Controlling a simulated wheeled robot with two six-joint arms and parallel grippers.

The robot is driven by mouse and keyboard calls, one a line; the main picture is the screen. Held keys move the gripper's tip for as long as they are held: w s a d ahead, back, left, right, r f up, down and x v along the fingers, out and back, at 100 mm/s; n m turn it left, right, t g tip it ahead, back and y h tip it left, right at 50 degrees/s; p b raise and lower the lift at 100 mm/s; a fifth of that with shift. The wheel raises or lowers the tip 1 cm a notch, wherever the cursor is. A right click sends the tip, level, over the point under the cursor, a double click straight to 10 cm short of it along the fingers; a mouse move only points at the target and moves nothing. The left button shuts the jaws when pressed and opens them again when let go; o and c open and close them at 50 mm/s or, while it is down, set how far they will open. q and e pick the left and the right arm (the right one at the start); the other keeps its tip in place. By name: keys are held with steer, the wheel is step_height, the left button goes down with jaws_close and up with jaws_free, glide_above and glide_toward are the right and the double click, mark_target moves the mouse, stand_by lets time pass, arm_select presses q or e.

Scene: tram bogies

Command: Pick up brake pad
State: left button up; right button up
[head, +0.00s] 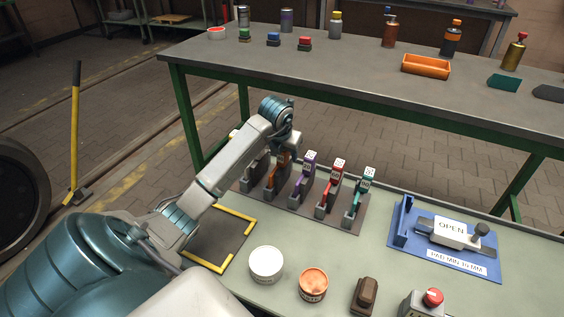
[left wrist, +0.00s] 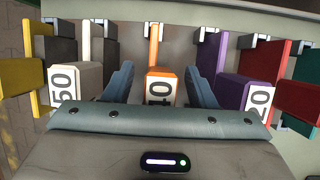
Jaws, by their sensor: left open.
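A row of coloured brake pads stands in slots of a grey rack (head: 298,207). The orange brake pad (head: 277,180) is partly hidden by my left arm in the head view. To its right are the purple pad (head: 303,179), red pad (head: 329,189) and teal pad (head: 358,194), with white number tags. My left gripper (left wrist: 160,88) is open and empty, its fingers on either side of the orange pad (left wrist: 159,88), with visible gaps. The white pad (left wrist: 88,75) and yellow pad (left wrist: 36,72) show left of it. My right gripper is not in view.
A blue gauge fixture (head: 480,262) marked OPEN lies right of the rack. A yellow-edged dark mat (head: 222,240), white tub (head: 266,262), orange-topped tin (head: 313,282) and red button box (head: 430,300) are nearer. A longer bench (head: 330,85) stands behind.

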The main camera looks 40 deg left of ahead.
arm_select(q)
jaws_close()
steer(key=shift+r, duration=0.1)
